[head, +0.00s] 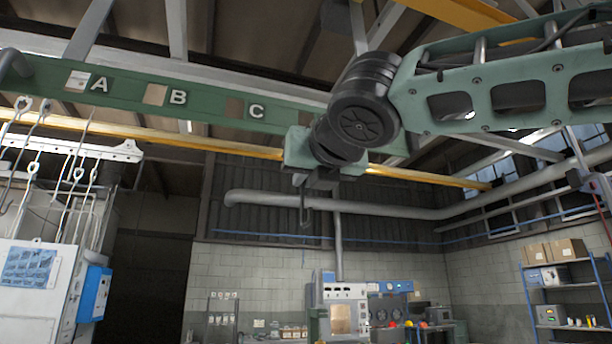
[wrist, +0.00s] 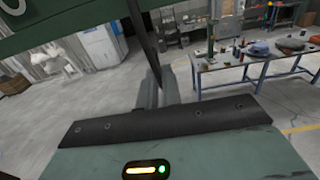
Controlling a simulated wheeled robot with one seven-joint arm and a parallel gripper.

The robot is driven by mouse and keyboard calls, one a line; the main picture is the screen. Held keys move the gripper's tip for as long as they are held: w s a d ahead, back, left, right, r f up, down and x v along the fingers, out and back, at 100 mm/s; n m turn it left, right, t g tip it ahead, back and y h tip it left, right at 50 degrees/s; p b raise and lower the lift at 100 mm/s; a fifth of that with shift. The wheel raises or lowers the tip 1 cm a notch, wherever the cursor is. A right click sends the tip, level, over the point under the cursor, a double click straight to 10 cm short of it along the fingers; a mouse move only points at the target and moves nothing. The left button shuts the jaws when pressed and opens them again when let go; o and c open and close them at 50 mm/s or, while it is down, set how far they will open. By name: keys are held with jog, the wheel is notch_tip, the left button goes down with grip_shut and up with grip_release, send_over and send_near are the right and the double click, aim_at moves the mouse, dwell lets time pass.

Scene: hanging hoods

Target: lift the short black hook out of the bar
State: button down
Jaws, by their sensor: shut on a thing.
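The green bar (head: 215,100) runs overhead across the head view, with square openings beside the letters A, B and C. Its underside also shows at the top left of the wrist view (wrist: 70,18). My gripper (head: 318,182) is below the bar, right of the letter C, partly hidden by my wrist. In the wrist view my gripper (wrist: 152,92) is shut on a thin black strip, the black hook (wrist: 140,42), which rises past the bar's edge. In the head view a thin dark hooked end (head: 304,212) hangs below my gripper. Whether the hook's top touches the bar is hidden.
A white rail (head: 100,150) with several pale hooks hangs at the left. A yellow beam (head: 190,140) and a grey pipe (head: 270,198) cross behind. Below, a worktable (wrist: 245,72) stands at the right of the wrist view. Open floor lies under my gripper.

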jog(key=shift+r, duration=0.15)
dwell(0.3)
jog(key=shift+r+p, duration=1.25)
jog(key=shift+p, duration=0.15)
jog(key=shift+s, duration=0.1)
jog(key=shift+b+v, duration=0.3)
jog(key=shift+v, duration=1.4)
jog(key=shift+d, duration=0.1)
jog(key=b+v, duration=0.2)
jog(key=v, duration=0.8)
jog(key=shift+r, duration=0.25)
